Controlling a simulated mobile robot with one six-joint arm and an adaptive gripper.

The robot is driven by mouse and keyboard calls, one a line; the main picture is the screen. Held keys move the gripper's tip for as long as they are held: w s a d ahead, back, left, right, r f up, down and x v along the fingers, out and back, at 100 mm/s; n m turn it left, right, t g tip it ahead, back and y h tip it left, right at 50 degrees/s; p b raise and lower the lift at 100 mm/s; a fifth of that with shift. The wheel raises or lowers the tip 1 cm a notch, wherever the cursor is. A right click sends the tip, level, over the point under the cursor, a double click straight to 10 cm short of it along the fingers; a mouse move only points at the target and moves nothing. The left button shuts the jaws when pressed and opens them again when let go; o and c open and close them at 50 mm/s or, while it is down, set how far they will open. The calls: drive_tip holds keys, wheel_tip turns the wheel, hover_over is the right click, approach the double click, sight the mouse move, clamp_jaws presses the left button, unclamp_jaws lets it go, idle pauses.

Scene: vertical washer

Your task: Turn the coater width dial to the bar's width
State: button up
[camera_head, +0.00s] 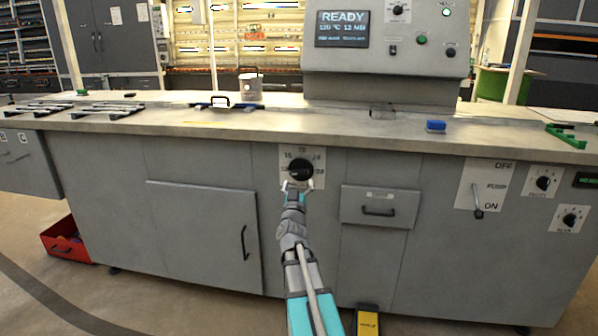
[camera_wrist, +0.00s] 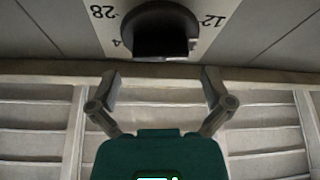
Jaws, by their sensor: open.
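The coater width dial (camera_head: 301,169) is a black knob on a white numbered plate (camera_head: 285,177) on the grey cabinet front. In the wrist view the dial (camera_wrist: 160,32) is at the top centre, with its plate's 28 and 12 upside down on either side. My gripper (camera_head: 296,186) is in front of the dial's lower part in the head view. In the wrist view my gripper (camera_wrist: 161,80) has its two fingers spread wide and empty, apart from the knob. I cannot tell the dial's exact setting, nor which thing is the bar.
A drawer (camera_head: 379,206) is right of the dial, a cabinet door (camera_head: 200,235) left of it. An OFF/ON lever (camera_head: 478,205) and two smaller dials (camera_head: 543,183) are further right. The console screen (camera_head: 342,29) reads READY. A blue block (camera_head: 436,126) lies on the worktop.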

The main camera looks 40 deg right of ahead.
sight(300, 175)
drive_tip(key=shift+p+x, duration=0.55)
drive_tip(key=shift+x, duration=1.45)
drive_tip(key=c, duration=0.9)
drive_tip(key=shift+o, duration=0.2)
drive_tip(key=shift+a, duration=0.1)
